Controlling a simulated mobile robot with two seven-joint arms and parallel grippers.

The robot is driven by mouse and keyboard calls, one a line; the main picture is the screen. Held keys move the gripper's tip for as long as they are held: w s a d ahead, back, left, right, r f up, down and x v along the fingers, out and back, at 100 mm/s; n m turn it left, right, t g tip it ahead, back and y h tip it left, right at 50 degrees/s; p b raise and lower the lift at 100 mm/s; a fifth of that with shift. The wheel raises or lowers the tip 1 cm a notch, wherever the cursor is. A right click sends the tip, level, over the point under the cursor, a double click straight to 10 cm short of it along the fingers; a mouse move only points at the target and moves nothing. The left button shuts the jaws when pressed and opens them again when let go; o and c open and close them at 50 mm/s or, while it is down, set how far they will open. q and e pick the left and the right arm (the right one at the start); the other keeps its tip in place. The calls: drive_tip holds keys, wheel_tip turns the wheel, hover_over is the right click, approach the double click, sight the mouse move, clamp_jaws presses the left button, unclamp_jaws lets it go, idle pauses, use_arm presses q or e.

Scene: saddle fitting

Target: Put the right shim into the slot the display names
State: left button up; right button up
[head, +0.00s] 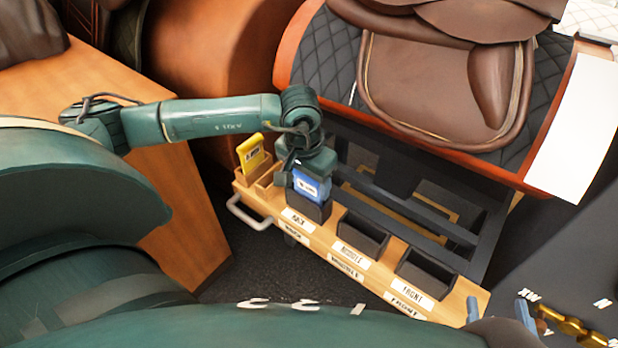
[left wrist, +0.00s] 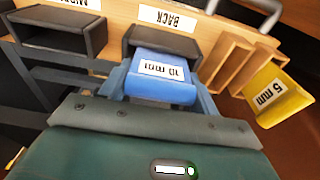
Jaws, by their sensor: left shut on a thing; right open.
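My left gripper (head: 309,176) is shut on a blue shim (head: 310,187), labelled "10 mm" in the left wrist view (left wrist: 167,70). It holds the shim at the dark slot labelled BACK (head: 316,212); I cannot tell whether its lower end is inside or just above. The slots labelled MIDDLE (head: 361,238) and FRONT (head: 425,274) look empty. A yellow shim (head: 252,154), marked "5 mm" in the left wrist view (left wrist: 273,97), stands in a wooden holder at the left. My right gripper (head: 499,312) is open and empty at the lower right. No readable display shows.
The slots sit along a wooden board (head: 330,258) with a metal handle (head: 250,215) at its left end. An empty wooden holder (head: 268,180) is beside the yellow shim. A brown saddle (head: 440,85) lies behind on a quilted pad. Dark frame bars run behind the slots.

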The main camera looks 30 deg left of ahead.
idle(0.3)
use_arm(q)
drive_tip(key=o, duration=1.1)
drive_tip(key=shift+c, duration=0.2)
wheel_tip(320, 180, up, 13)
drive_tip(key=s+p, duration=0.1)
drive_tip(key=p, duration=0.2)
drive_tip(key=shift+s, duration=0.3)
use_arm(e)
drive_tip(key=shift+s+d+f+m+g+h, duration=0.15)
drive_tip(key=shift+d+m+g+h, duration=0.1)
drive_tip(key=shift+g, duration=0.25)
drive_tip(key=shift+s+d+r+m+g+h, duration=0.15)
drive_tip(key=shift+g+h, duration=0.1)
drive_tip(key=shift+g, duration=0.25)
drive_tip(key=shift+f, duration=0.1)
